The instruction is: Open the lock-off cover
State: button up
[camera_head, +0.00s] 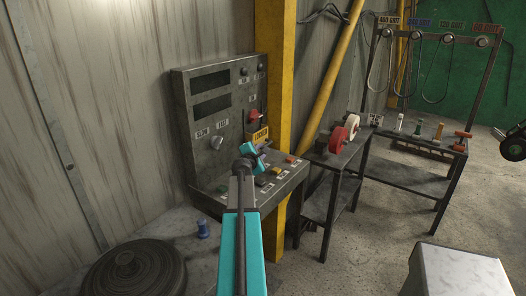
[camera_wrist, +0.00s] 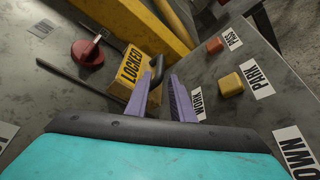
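The lock-off cover is a yellow plate marked LOCKED (camera_wrist: 131,68) on the grey control panel, and it also shows in the head view (camera_head: 259,134). A short black bar (camera_wrist: 157,66), like a handle, stands at the cover's right edge. My gripper (camera_wrist: 161,80) has its two purple fingers apart, with their tips close to the black bar. The bar's lower end lies between the tips, but I cannot tell whether they touch it. The left finger overlaps the cover's lower part. In the head view my gripper (camera_head: 252,157) is in front of the panel, just below the cover.
A red knob (camera_wrist: 88,52) sits left of the cover. Red (camera_wrist: 214,45) and yellow (camera_wrist: 231,84) buttons stand on the sloped desk to the right. A yellow post (camera_head: 273,90) rises beside the panel. A round dark plate (camera_head: 130,272) lies on the near table.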

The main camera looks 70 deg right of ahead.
jog(key=shift+b+v, duration=0.35)
jog(key=shift+v, duration=1.8)
